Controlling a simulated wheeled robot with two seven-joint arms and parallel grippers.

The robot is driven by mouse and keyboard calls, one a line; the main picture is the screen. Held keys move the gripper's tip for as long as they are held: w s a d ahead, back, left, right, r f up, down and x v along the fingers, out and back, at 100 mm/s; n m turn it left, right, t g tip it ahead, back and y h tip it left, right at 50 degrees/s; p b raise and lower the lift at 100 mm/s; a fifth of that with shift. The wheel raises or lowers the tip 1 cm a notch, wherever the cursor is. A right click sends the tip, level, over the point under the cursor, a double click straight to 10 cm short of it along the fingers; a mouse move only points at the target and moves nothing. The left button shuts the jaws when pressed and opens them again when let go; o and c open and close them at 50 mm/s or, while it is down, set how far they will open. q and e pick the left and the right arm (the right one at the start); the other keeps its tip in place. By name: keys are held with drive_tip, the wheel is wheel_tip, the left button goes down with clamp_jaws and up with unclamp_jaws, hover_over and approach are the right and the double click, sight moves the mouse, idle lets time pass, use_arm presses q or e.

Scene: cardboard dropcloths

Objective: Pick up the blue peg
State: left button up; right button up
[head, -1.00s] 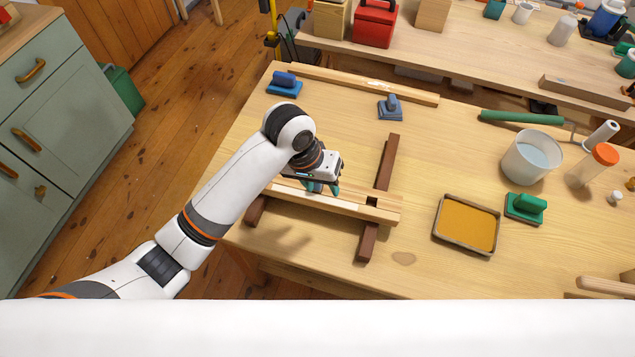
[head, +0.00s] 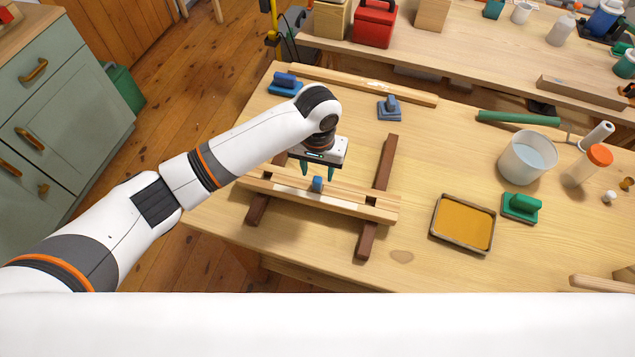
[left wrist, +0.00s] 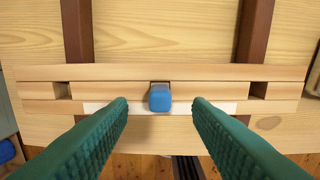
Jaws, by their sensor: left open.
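The blue peg (head: 317,184) stands in the middle of a pale wooden rail (head: 345,203) on the workbench. In the left wrist view the peg (left wrist: 160,97) shows as a rounded blue block at the rail's middle slot, near the centre of the picture. My left gripper (head: 317,170) is open and empty, with its green fingers just above and behind the peg in the head view. In the left wrist view the fingers lie to either side of the peg, with clear gaps. My right gripper is not in view.
The rail rests across two dark brown bars (head: 384,165) and has an open slot near each end. Blue blocks with handles (head: 389,107), an ochre tray (head: 463,223), a green-handled block (head: 521,207) and a white bucket (head: 527,158) stand around.

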sight(318, 179)
use_arm(q)
drive_tip(key=shift+f+p, duration=0.5)
drive_tip(key=shift+f, duration=1.75)
drive_tip(key=shift+c, duration=0.4)
clamp_jaws()
drive_tip(key=shift+r, duration=0.1)
